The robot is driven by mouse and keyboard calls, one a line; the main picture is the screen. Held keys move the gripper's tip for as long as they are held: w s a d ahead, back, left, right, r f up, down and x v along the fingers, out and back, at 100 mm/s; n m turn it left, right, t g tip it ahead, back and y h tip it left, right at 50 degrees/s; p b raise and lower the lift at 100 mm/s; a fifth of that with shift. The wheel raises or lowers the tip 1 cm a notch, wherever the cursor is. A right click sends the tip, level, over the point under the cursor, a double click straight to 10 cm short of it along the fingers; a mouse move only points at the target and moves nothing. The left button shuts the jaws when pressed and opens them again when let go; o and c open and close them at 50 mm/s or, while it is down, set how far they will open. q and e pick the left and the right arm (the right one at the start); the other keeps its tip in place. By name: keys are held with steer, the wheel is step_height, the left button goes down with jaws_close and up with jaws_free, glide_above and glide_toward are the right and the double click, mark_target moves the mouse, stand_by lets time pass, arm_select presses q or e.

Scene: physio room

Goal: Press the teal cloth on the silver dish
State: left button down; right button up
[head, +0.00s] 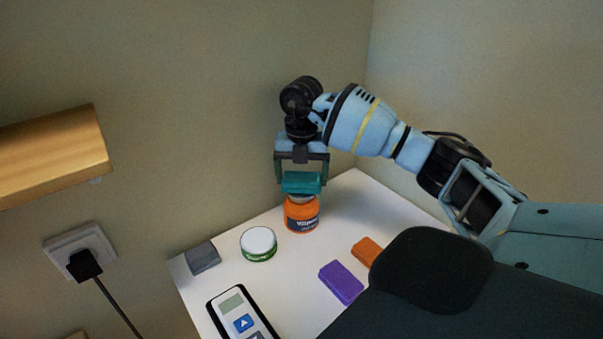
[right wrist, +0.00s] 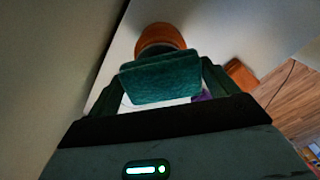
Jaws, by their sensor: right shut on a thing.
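The teal cloth (head: 301,183) is a folded pad held between the fingers of my right gripper (head: 302,177); it also shows in the right wrist view (right wrist: 161,78). The gripper points down, shut on the cloth. Directly below the cloth is an orange jar (head: 301,216) with a dark label. A grey, silvery rim (head: 301,198) shows between cloth and jar; I cannot tell whether it is the silver dish or the jar's top, nor whether the cloth touches it. No other silver dish is visible. My left gripper is not in view.
A white table (head: 218,273) stands in the corner against the walls. On it are a grey block (head: 203,257), a white-lidded green tin (head: 258,243), a remote-like device (head: 241,315), a purple block (head: 341,282) and an orange block (head: 367,251). A wooden shelf (head: 55,155) juts out at left.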

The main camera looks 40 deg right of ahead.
mark_target(301, 175)
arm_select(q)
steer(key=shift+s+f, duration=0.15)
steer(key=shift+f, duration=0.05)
arm_select(e)
steer(key=shift+f, duration=0.7)
stand_by(0.4)
steer(key=shift+r, duration=0.1)
stand_by(0.4)
steer(key=shift+r+p, duration=1.45)
steer(key=shift+r, duration=2.05)
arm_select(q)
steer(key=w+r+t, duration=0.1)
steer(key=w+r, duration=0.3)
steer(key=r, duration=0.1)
